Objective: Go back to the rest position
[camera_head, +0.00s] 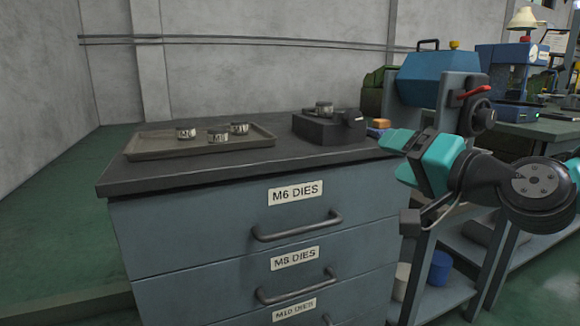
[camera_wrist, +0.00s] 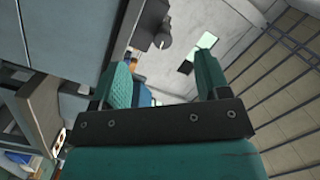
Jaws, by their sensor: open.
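My gripper (camera_head: 398,157) is teal with a dark crossbar and sits at the right in the head view, beside the right end of the cabinet top. In the wrist view its two teal fingers (camera_wrist: 160,85) stand apart with nothing held between them. The dark cabinet top (camera_head: 205,172) carries a grey tray (camera_head: 150,150) with several small metal dies (camera_head: 218,136). A dark block (camera_head: 325,130) with a round metal piece (camera_head: 324,108) on it stands near the top's right end. None of these is in my gripper.
The drawer cabinet (camera_head: 180,230) has labelled fronts with protruding handles (camera_head: 297,228). A blue machine (camera_head: 437,75) with a red lever (camera_head: 474,92) stands behind my arm. A low shelf with a blue container (camera_head: 440,268) is below. Green floor (camera_head: 45,220) is clear at left.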

